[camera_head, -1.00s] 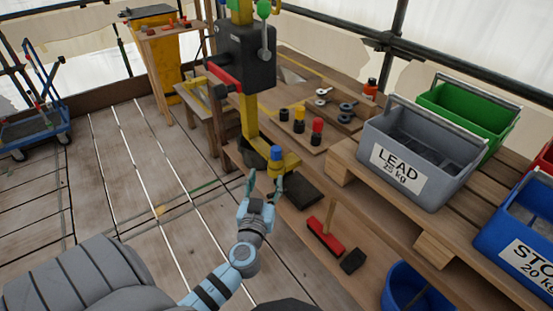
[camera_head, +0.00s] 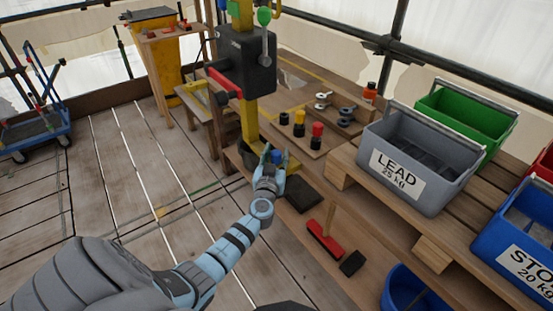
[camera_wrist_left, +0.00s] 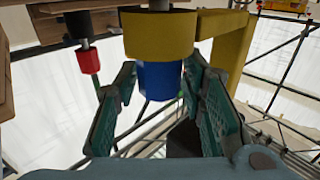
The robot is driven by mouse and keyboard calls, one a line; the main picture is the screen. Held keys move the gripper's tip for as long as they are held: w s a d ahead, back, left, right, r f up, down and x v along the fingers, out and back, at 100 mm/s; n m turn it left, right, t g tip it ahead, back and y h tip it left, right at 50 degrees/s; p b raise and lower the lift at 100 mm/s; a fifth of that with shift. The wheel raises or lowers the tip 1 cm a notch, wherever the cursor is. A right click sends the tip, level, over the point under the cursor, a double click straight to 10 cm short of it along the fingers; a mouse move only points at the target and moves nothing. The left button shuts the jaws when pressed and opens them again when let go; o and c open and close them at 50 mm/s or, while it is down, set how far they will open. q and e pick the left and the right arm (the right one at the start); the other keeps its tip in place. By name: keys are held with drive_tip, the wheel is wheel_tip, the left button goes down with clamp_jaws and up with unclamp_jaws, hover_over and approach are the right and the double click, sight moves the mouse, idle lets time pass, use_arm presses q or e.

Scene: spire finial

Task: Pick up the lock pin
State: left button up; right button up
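The lock pin, which I take to be the blue-topped pin (camera_head: 276,156), stands on the foot of the yellow post (camera_head: 250,118) in the head view. In the left wrist view, which looks upside down, its blue end (camera_wrist_left: 158,80) is below a wide yellow collar (camera_wrist_left: 160,35). My left gripper (camera_head: 273,161) is at the pin, with its fingers on either side of the blue end. The fingers (camera_wrist_left: 160,98) are open, and gaps show between them and the blue part. The gripper hides the pin's lower part in the head view. My right gripper is not in view.
A black box with a red handle (camera_head: 245,68) is on the post above. Yellow- and red-topped pins (camera_head: 299,122) stand on the bench at right.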

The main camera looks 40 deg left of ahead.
use_arm(q)
clamp_jaws()
